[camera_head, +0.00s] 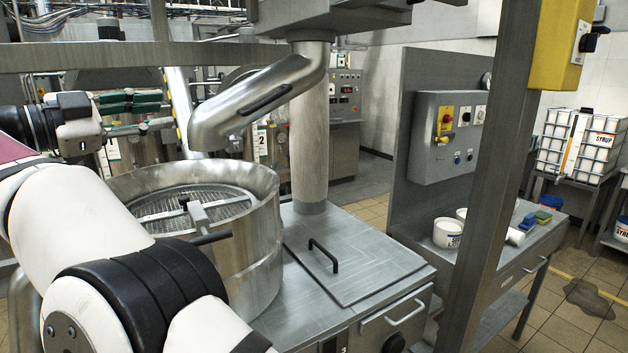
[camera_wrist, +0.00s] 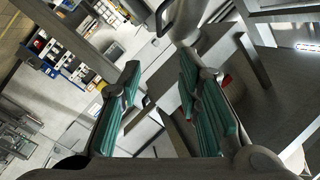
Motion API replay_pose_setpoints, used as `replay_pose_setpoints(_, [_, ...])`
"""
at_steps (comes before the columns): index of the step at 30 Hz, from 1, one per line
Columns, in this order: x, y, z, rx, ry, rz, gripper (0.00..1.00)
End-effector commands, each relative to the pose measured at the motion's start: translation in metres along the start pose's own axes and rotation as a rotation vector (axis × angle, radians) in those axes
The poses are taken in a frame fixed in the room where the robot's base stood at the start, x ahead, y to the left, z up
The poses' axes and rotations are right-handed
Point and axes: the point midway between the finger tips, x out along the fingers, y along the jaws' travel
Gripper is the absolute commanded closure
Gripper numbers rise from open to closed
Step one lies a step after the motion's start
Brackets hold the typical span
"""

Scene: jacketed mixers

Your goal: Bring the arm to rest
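My gripper (camera_head: 150,112) is at the left of the head view, above and behind the steel mixer bowl (camera_head: 255,225). Its two green-padded fingers are apart with nothing between them. The gripper also shows in the wrist view (camera_wrist: 158,95), where the fingers stand wide apart and the gap is empty. My white arm reaches up from the bottom left of the head view and bends back toward the gripper, passing in front of the bowl's left side.
A curved steel mixer arm (camera_head: 250,100) hangs over the bowl beside a steel column (camera_head: 309,150). A steel post (camera_head: 500,170) stands right of centre. Beyond it are a control box (camera_head: 449,135), a side bench with a white tub (camera_head: 447,232), and a caged syrup tank (camera_head: 580,145).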

Motion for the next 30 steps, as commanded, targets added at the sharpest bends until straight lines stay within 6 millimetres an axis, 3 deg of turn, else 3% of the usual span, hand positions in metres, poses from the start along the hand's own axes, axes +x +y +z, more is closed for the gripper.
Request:
replay_pose_setpoints(8, [0.014, -0.021, -0.016, 0.028, 0.013, -0.067, 0.69])
replay_pose_setpoints(17, [0.041, -0.068, -0.053, 0.077, 0.038, -0.229, 0.69])
replay_pose_setpoints(23, [0.066, -0.113, -0.097, 0.104, 0.059, -0.418, 0.69])
replay_pose_setpoints(30, [0.096, -0.166, -0.173, 0.052, 0.052, -0.769, 0.69])
